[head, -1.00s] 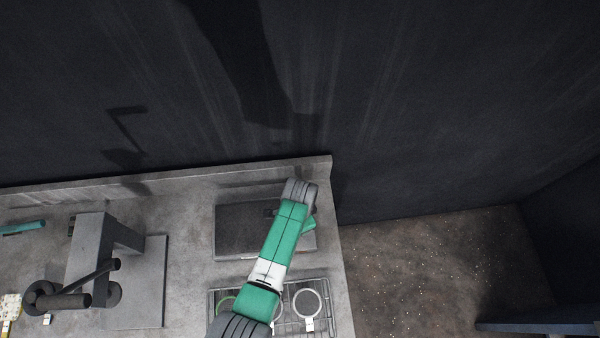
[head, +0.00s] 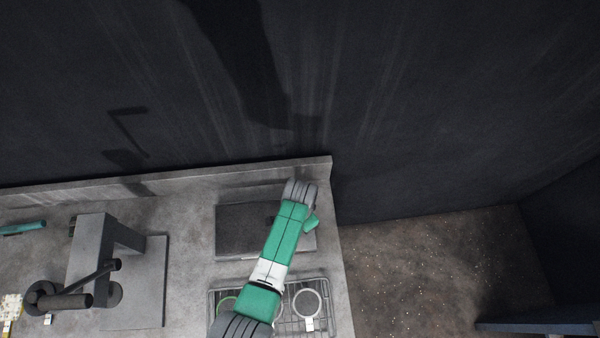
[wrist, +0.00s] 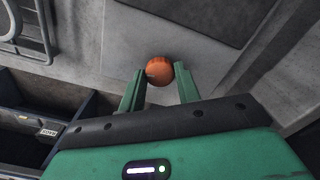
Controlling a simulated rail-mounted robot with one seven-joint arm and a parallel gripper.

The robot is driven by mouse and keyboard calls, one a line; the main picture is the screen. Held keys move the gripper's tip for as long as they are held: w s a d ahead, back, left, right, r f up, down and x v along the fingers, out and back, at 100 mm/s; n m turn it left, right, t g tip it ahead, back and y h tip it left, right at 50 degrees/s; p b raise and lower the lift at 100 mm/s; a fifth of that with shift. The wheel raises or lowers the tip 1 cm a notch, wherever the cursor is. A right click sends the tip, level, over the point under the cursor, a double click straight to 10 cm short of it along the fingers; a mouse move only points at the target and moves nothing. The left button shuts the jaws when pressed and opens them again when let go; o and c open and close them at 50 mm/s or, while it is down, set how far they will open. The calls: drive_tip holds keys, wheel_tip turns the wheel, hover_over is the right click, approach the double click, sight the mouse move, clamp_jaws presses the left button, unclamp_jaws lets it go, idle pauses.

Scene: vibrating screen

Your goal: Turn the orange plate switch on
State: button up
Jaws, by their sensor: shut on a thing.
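In the wrist view, a round orange knob (wrist: 160,71) sits on the pale grey side of a unit, below its dark top. My gripper (wrist: 160,77) has its two green fingers on either side of the knob, with the tips shut on it. In the head view, the dark flat-topped unit (head: 238,232) stands at the back right of the counter. My arm crosses it and hides part of it. The knob and my fingers do not show in the head view.
A wire rack (head: 322,287) with round rings stands in front of the unit, partly under my arm. A grey machine (head: 90,250) with a handle stands to the left.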

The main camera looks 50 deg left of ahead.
drive_tip(key=n, duration=0.7)
drive_tip(key=shift+p, duration=0.35)
drive_tip(key=n, duration=0.4)
drive_tip(key=shift+n, duration=0.4)
drive_tip(key=shift+r+n, duration=0.1)
drive_tip(key=shift+n, duration=1.6)
drive_tip(key=o, duration=1)
wheel_tip(320, 180, up, 8)
drive_tip(key=shift+f+p, duration=0.15)
drive_tip(key=shift+p, duration=0.45)
